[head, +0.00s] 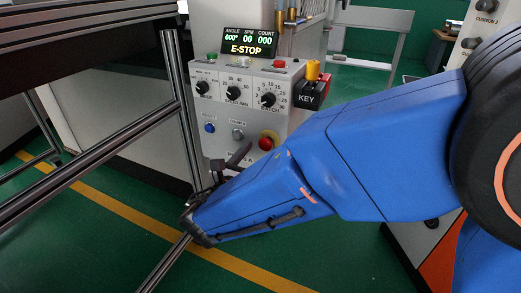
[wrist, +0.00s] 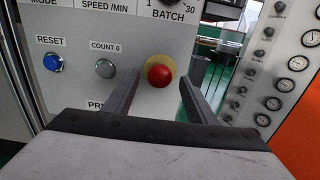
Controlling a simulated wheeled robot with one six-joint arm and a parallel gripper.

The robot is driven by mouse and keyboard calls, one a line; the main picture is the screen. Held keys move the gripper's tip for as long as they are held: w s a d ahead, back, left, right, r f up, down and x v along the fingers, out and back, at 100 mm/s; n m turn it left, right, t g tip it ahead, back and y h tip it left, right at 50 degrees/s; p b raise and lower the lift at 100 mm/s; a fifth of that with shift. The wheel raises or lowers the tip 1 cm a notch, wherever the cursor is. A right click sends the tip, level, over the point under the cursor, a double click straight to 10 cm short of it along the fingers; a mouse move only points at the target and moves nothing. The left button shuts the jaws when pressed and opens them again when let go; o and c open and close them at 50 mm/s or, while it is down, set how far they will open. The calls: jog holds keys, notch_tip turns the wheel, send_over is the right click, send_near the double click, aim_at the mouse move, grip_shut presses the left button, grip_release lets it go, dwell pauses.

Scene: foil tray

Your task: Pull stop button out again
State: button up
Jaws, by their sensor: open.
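The stop button is a red mushroom knob (head: 266,143) on a yellow round base, low on the right of the grey control panel (head: 222,115). It also shows in the wrist view (wrist: 159,75). The panel display (head: 248,45) reads "E-STOP". My gripper (head: 232,163) is just in front of the panel, low and left of the knob in the head view. In the wrist view its two dark fingers (wrist: 158,95) are open and empty, one on each side of the knob. I cannot tell how deep the fingertips reach beside it.
A blue reset button (wrist: 53,63) and a grey count button (wrist: 105,68) sit left of the knob. A red and yellow key switch (head: 314,88) projects at the panel's upper right. Metal frame bars (head: 183,110) stand close on the left.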

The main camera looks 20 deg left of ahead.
jog(key=s+a, duration=0.1)
jog(key=s, duration=1.4)
jog(key=shift+s, duration=0.25)
jog(key=w+d+f+m+g+h, duration=0.1)
jog(key=w+d+m+g+h, duration=0.35)
jog(key=d, duration=1.15)
jog(key=w+d+m+g+h, duration=0.2)
jog(key=w+d+m+g, duration=0.5)
jog(key=d, duration=0.8)
jog(key=s+d+f+m+g+y, duration=0.2)
jog(key=s+d+m+g, duration=0.1)
jog(key=d+m, duration=0.8)
jog(key=s+d+m+t+y, duration=0.1)
jog(key=s+d+m+y, duration=0.4)
jog(key=s+d+m, duration=0.4)
jog(key=s+m, duration=0.1)
jog(key=m, duration=0.2)
jog(key=shift+d+f+m+y, duration=0.35)
jog(key=shift+d, duration=0.05)
